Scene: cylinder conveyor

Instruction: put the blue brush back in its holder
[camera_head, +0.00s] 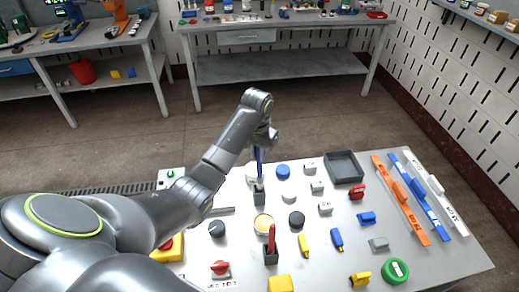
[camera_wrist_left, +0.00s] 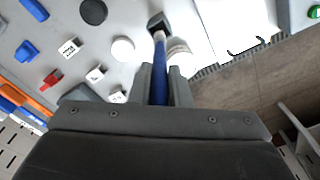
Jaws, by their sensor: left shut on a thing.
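My left gripper (camera_head: 259,147) is shut on the blue brush (camera_head: 259,163) above the table; its two fingers also show on either side of the blue handle (camera_wrist_left: 159,84) in the left wrist view. The brush points down, with its pale lower end at the dark square holder (camera_head: 260,196). In the left wrist view this holder (camera_wrist_left: 157,20) lies right at the brush's far end. I cannot tell whether the tip is inside the holder or just above it. My right gripper is not in view.
A red brush (camera_head: 271,238) stands in a second dark holder (camera_head: 271,258) nearer the front. Round lids, white blocks, and blue, yellow and red parts lie around. A grey tray (camera_head: 344,180) and long coloured strips (camera_head: 401,200) are at the right.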

